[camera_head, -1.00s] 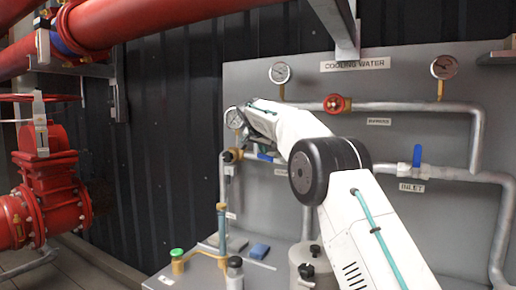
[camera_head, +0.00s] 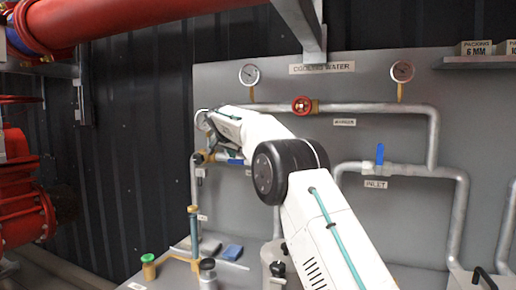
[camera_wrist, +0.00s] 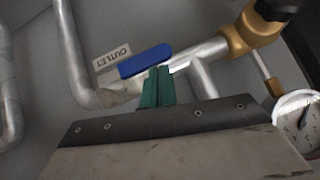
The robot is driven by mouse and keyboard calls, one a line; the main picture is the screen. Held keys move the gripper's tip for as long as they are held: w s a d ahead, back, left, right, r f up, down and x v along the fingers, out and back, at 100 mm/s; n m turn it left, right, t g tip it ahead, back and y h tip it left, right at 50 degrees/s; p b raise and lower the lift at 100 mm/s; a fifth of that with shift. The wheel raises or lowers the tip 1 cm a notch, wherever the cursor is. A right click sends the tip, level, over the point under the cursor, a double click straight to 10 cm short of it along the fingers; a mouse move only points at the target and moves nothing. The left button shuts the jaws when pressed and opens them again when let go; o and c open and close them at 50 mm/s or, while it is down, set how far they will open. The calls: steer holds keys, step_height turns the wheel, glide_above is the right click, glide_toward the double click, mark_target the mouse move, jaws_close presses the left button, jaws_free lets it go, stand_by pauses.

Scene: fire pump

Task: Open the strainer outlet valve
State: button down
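The strainer outlet valve has a blue lever (camera_wrist: 146,60) beside the OUTLET label (camera_wrist: 113,58) in the wrist view. The lever lies roughly along the grey pipe. In the head view a bit of blue lever (camera_head: 236,162) shows below my arm. My gripper (camera_wrist: 158,72) shows as two teal fingers close together, with no clear gap. Their tips are at the lower edge of the lever, near its right end. I cannot tell whether they touch it. In the head view my arm hides the gripper.
A brass fitting (camera_wrist: 252,32) and a gauge (camera_wrist: 298,122) are right of the lever in the wrist view. In the head view a red valve wheel (camera_head: 303,105) and the upright blue inlet lever (camera_head: 379,154) are on the panel's pipes.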

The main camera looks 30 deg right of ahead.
steer(key=shift+f, duration=0.2)
steer(key=s+a+r, duration=0.2)
steer(key=r, duration=0.3)
steer(key=s+a+r, duration=0.2)
steer(key=a+r, duration=0.1)
steer(key=r, duration=0.3)
steer(key=shift+s+r, duration=0.25)
steer(key=shift+s, duration=0.1)
steer(key=shift+a, duration=0.1)
